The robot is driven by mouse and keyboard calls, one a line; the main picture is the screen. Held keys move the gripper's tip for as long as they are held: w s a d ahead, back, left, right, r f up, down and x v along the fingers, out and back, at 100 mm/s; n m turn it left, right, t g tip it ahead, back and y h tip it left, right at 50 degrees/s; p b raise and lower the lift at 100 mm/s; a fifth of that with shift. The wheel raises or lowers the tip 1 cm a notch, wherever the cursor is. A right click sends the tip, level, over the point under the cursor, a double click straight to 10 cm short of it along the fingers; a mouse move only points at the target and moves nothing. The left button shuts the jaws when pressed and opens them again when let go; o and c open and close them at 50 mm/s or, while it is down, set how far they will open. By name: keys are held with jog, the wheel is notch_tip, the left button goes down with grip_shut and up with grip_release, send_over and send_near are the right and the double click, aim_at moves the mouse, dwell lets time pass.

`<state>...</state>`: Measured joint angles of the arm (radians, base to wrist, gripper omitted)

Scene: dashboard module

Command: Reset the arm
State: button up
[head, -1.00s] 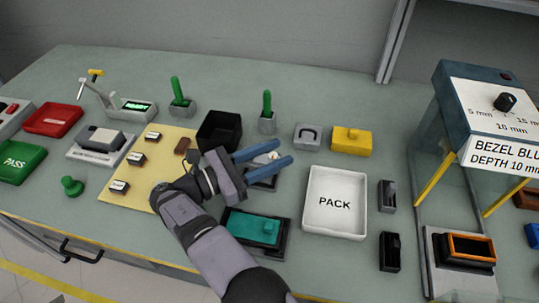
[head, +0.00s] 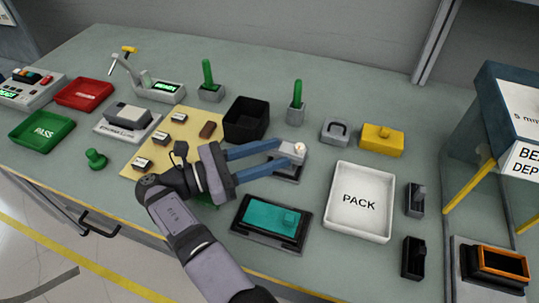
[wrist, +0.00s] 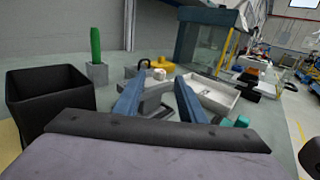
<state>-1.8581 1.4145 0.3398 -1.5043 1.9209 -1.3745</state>
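My gripper (head: 286,154) is open, with two blue fingers spread apart and nothing seen held between them. In the head view its fingertips overlap a small grey fixture with a white knob (head: 299,148); I cannot tell how far above it they are. My gripper also shows in the wrist view (wrist: 160,95), fingers pointing outward over the table. My arm reaches in from the bottom of the head view, and its wrist covers part of the yellow mat (head: 165,150).
A black bin (head: 246,122) stands just behind my gripper. A teal part in a black tray (head: 268,215) lies in front, and the white PACK tray (head: 360,221) is to the right. Green posts (head: 297,95) stand upright behind. A glass-sided station (head: 515,105) is at far right.

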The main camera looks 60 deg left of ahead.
dwell(0.5)
